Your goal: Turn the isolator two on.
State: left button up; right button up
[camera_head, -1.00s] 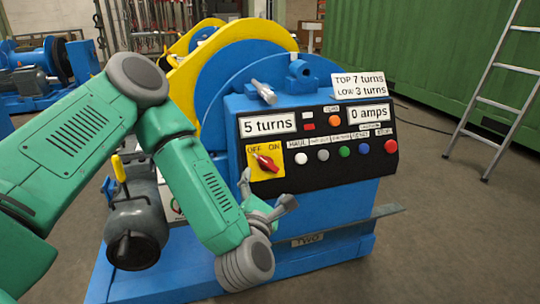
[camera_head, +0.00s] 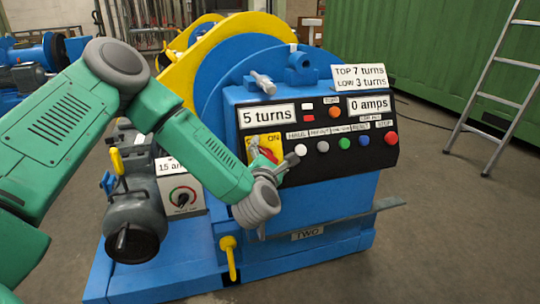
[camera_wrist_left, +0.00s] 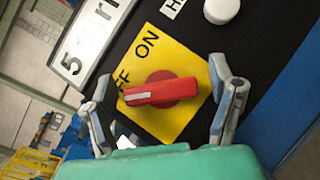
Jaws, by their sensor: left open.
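The isolator is a red rotary knob (camera_wrist_left: 160,92) on a yellow plate (camera_wrist_left: 165,55) marked OFF and ON. In the left wrist view the knob's white mark points toward OFF, which is partly covered. In the head view the plate (camera_head: 276,139) is largely hidden by my left gripper (camera_head: 266,160). The left gripper (camera_wrist_left: 160,78) is open, with one finger on each side of the knob and visible gaps to it. The blue machine (camera_head: 330,190) carries a TWO label (camera_head: 308,233). My right gripper is not in view.
The black panel (camera_head: 385,155) also carries a white button (camera_head: 300,150), a red button (camera_head: 391,138) and several others close to the gripper. Displays read 5 turns (camera_head: 267,116) and 0 amps (camera_head: 368,106). A yellow lever (camera_head: 229,258) stands below. A ladder (camera_head: 490,85) leans at right.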

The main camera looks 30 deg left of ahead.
pick_arm(q)
jog(key=shift+d, duration=0.1)
jog(key=c, duration=1.2)
jog(key=shift+m+h+p, duration=0.4)
jog(key=shift+m+p, duration=0.3)
jog(key=shift+p, duration=0.15)
jog(key=m+g+h+p, duration=0.1)
jog(key=m+g+p, duration=0.1)
jog(key=m+p, duration=0.2)
jog(key=m+g+h+p, duration=0.2)
jog(key=m+p, duration=0.3)
jog(key=p, duration=0.2)
jog(key=m+g+h+p, duration=0.2)
jog(key=m+p, duration=0.2)
jog(key=p, duration=0.2)
jog(key=shift+s+d+f+p, duration=0.2)
jog(key=shift+s+f+p, duration=0.05)
jog(key=shift+f+p, duration=0.1)
jog(key=shift+f+m+g+p, duration=0.15)
jog(key=shift+m+g+p, duration=0.65)
jog(key=shift+m+p, duration=0.4)
jog(key=shift+s+f+p, duration=0.1)
jog(key=shift+f+p, duration=0.05)
jog(key=shift+p, duration=0.25)
jog(key=shift+g, duration=0.3)
